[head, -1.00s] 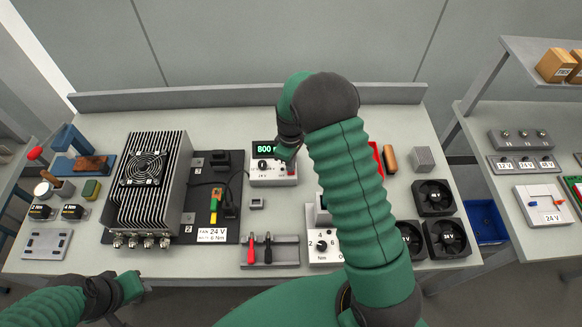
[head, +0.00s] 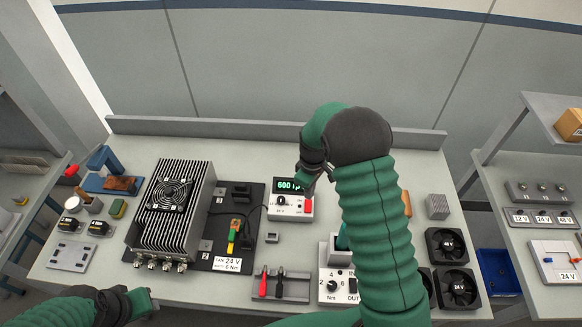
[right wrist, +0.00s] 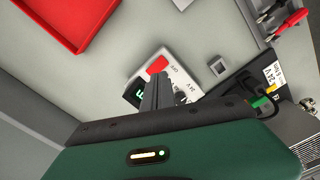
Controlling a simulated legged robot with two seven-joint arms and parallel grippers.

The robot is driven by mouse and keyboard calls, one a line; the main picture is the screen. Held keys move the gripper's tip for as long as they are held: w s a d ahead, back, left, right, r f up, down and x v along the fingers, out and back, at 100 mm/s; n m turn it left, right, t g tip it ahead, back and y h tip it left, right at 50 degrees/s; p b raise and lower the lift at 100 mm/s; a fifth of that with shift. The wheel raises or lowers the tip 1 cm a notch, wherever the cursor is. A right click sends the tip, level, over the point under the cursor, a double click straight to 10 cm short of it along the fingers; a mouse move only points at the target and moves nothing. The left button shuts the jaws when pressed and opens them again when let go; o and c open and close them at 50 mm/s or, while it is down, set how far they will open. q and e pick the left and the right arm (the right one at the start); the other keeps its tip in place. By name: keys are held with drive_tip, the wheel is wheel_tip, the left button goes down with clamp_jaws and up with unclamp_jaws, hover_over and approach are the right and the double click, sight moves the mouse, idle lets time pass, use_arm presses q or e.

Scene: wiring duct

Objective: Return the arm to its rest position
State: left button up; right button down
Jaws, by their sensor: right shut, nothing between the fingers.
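My right arm reaches up through the head view. Its gripper (head: 307,187) hangs over the white power unit (head: 289,209) and partly covers its green display (head: 287,186), which reads about 600. In the right wrist view its fingers (right wrist: 156,90) are together and empty, pointing at the unit's red rocker switch (right wrist: 157,65). I cannot tell whether they touch it. The red switch also shows in the head view (head: 308,206), just below the gripper. My left gripper (head: 140,301) is low at the left, in front of the bench; its jaw state is unclear.
A finned heatsink with fan (head: 172,210) stands on a black board to the left. Red and black probes (head: 272,283) lie in a grey holder. A white box with a dial (head: 337,285) and black fans (head: 450,265) are at the right. A red tray (right wrist: 75,20) shows in the wrist view.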

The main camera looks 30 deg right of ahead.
drive_tip(key=s+a+r+m+t+b, duration=0.1)
drive_tip(key=s+a+r+m+b, duration=0.1)
drive_tip(key=s+a, duration=0.4)
drive_tip(key=s+a+r+m+t+b, duration=0.1)
drive_tip(key=s+a, duration=0.4)
drive_tip(key=s, duration=0.5)
drive_tip(key=r+m+b, duration=0.1)
drive_tip(key=m+b, duration=0.1)
drive_tip(key=shift+a+r+m+t, duration=0.3)
drive_tip(key=shift+a+r, duration=0.1)
drive_tip(key=shift+w, duration=0.1)
drive_tip(key=shift+d, duration=0.15)
